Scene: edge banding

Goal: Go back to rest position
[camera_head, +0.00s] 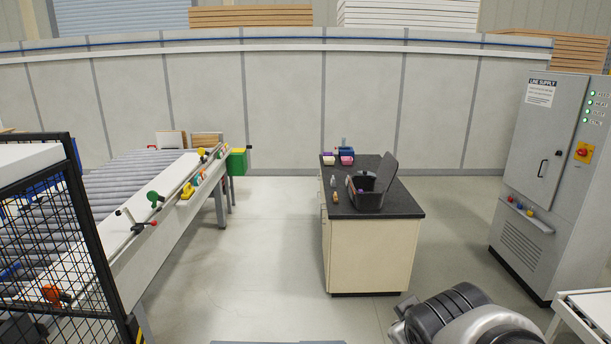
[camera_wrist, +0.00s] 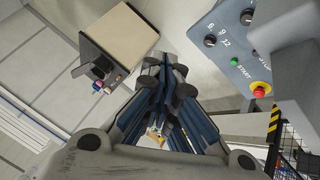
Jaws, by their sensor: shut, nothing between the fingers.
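My gripper (camera_wrist: 165,72) shows in the wrist view, its dark fingers together with nothing between them. It is apart from everything around it. In the head view, part of my own arm shows at the bottom right; my gripper itself is out of that view.
A bench (camera_head: 375,250) with a dark top carries an open black case (camera_head: 368,196) and small boxes. A roller conveyor (camera_head: 130,185) and mesh fence (camera_head: 65,240) are left, a grey cabinet (camera_head: 545,160) right. A control panel (camera_wrist: 235,45) shows in the wrist view. Floor between conveyor and bench is clear.

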